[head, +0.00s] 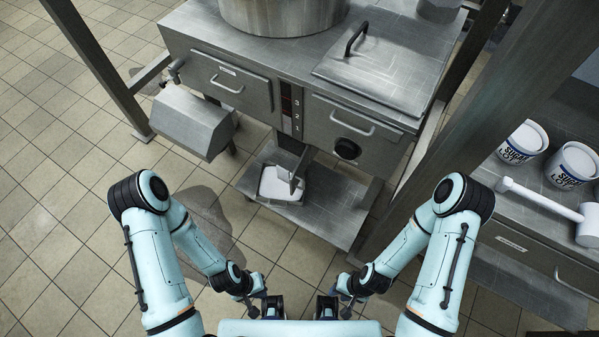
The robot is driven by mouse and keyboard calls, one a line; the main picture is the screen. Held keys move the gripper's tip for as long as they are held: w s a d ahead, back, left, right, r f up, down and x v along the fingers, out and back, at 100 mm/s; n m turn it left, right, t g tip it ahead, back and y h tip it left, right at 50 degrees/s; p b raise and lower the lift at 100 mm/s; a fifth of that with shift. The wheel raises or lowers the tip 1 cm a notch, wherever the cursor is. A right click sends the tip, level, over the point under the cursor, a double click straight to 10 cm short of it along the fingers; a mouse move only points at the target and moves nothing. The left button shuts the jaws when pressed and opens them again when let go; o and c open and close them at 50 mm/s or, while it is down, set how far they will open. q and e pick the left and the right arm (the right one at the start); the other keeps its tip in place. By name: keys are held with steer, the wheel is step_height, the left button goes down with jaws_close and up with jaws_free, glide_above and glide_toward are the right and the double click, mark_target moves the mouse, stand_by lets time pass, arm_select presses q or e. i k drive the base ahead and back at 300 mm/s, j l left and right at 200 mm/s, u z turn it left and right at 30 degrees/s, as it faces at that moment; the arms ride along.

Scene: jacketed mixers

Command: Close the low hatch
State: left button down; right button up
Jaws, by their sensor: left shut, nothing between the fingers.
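A steel jacketed mixer stands ahead in the head view. Low under its front, a small metal flap (299,166) stands out at an angle above a white tray (281,187); it looks like the low hatch, standing open, though I cannot be sure. Two front panels with bar handles, the left one (222,72) and the right one (368,136), lie flush. My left gripper (271,308) is shut and empty at the bottom of the view, well short of the flap. My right gripper (328,308) is beside it, its fingers too unclear to read.
A lower steel shelf (331,211) carries the tray. A grey housing (190,121) juts out at left. Steel posts flank the mixer. At right, a counter (508,226) holds tubs (572,165) and a white mallet (541,199). Tiled floor is open at left, with a dark wet patch.

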mark_target(297, 175)
steer(key=i+l+z, duration=0.1)
steer(key=z, duration=0.3)
steer(key=i+z, duration=0.25)
steer(key=z, duration=0.2)
